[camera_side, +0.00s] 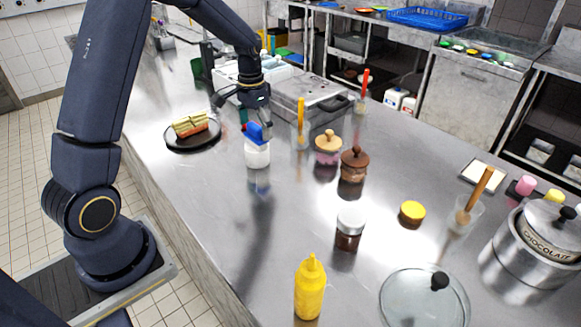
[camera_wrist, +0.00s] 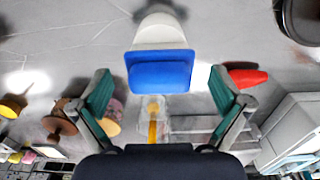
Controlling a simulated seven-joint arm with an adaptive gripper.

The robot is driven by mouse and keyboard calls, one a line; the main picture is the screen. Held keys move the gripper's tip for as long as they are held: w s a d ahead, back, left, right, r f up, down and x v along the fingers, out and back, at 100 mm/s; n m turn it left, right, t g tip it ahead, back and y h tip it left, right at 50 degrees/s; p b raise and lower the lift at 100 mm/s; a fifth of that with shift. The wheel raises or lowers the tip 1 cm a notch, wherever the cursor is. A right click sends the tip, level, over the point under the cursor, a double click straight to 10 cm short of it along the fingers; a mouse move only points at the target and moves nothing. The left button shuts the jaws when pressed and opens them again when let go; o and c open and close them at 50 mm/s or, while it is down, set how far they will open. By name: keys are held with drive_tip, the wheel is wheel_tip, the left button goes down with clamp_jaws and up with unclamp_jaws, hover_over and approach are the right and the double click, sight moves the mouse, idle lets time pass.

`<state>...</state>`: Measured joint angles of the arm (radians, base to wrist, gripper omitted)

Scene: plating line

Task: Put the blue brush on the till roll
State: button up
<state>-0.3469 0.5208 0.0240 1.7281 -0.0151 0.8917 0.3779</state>
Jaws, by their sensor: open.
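The blue brush (camera_side: 258,133) rests on top of the white till roll (camera_side: 257,155), which stands upright on the steel counter. The brush looks slightly tilted, and nothing else is seen holding it. My gripper (camera_side: 257,115) is just above and behind the brush in the side view. In the wrist view my gripper (camera_wrist: 160,92) is open, with its teal-padded fingers spread wide. The blue brush (camera_wrist: 160,72) shows between and beyond the fingertips, apart from both. The pale till roll (camera_wrist: 160,22) is partly hidden behind it.
A dark plate (camera_side: 193,144) with a sandwich is at left. A glass with an orange-handled tool (camera_side: 300,115) and lidded jars (camera_side: 353,165) stand close on the right. A red object (camera_wrist: 247,77) lies beside one finger. The front counter near the mustard bottle (camera_side: 310,290) has free room.

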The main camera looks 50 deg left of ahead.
sight(255, 125)
wheel_tip(255, 125, up, 10)
drive_tip(key=shift+f, duration=0.2)
drive_tip(key=s+d+r+t, duration=0.3)
drive_tip(key=s+d+r, duration=0.5)
drive_tip(key=s+d, duration=0.25)
drive_tip(key=s+d+f+t, duration=0.2)
drive_tip(key=s+d, duration=0.3)
drive_tip(key=s, duration=0.5)
drive_tip(key=shift+t, duration=0.3)
